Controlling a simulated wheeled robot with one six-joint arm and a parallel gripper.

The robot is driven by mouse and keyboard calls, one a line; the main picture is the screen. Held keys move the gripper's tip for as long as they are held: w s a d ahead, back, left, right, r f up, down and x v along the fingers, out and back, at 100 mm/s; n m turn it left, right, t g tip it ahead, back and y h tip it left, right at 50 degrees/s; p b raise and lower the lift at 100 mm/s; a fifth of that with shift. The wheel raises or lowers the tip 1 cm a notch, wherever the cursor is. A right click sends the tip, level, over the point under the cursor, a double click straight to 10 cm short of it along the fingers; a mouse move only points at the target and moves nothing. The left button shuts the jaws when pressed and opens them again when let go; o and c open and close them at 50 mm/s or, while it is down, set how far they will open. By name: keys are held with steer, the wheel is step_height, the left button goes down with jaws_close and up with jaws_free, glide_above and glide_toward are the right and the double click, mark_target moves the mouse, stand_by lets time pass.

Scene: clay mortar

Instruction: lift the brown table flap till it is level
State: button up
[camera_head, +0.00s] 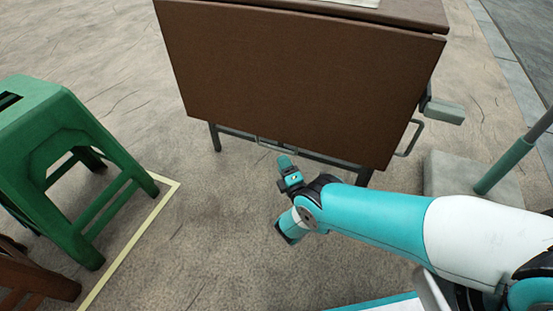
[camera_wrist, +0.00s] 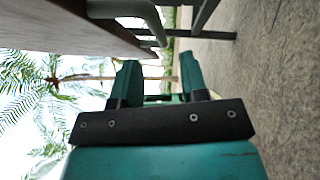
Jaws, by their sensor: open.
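The brown table flap (camera_head: 300,75) hangs down steeply from the brown tabletop's edge, facing me. Its brown surface also shows at the upper left of the wrist view (camera_wrist: 70,30). A thin grey wire handle (camera_head: 275,147) shows at its lower edge, and a curved grey bar (camera_wrist: 140,12) shows beside the flap in the wrist view. My gripper (camera_head: 286,162) is just below the flap's lower edge, near its middle. In the wrist view its two teal fingers (camera_wrist: 160,80) are apart with nothing held between them. I cannot tell whether they touch the handle.
A green stool (camera_head: 60,150) stands at the left, beside a yellow line on the floor. A brown wooden piece of furniture (camera_head: 35,280) is at the lower left. A concrete block (camera_head: 455,172) with a pole stands at the right. The floor left of my gripper is clear.

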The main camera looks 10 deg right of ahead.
steer(key=b+x, duration=0.6)
steer(key=b, duration=0.6)
steer(key=shift+w, duration=0.15)
jaws_close()
